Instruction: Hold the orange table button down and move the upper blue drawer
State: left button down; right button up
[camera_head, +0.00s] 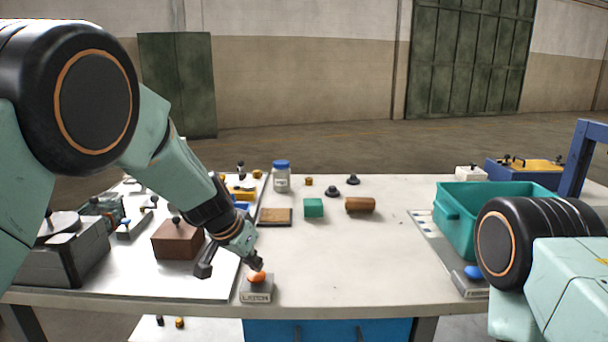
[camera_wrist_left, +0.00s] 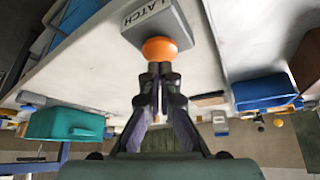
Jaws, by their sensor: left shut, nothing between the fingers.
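The orange button (camera_head: 257,277) is a dome on a small grey box marked LATCH (camera_head: 257,292), near the table's front edge. My left gripper (camera_head: 254,262) is shut and empty, pointing down with its tips at the button. In the left wrist view the closed fingertips (camera_wrist_left: 160,76) meet the lower side of the orange dome (camera_wrist_left: 160,48); I cannot tell whether it is pressed in. A blue drawer front (camera_head: 325,331) with dark handles shows under the table edge, cut off by the picture's bottom. My right arm is at the right, its gripper out of view.
A brown box (camera_head: 177,239) and a grey machine (camera_head: 65,252) stand left of my left arm. A teal bin (camera_head: 480,215) stands at the right. A green block (camera_head: 313,208) and brown cylinder (camera_head: 360,205) lie mid-table. The front middle of the tabletop is clear.

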pick_arm(q)
notch_tip(320, 180, up, 7)
jog(key=p, duration=0.5)
dwell(0.7)
jog(key=shift+w, duration=0.1)
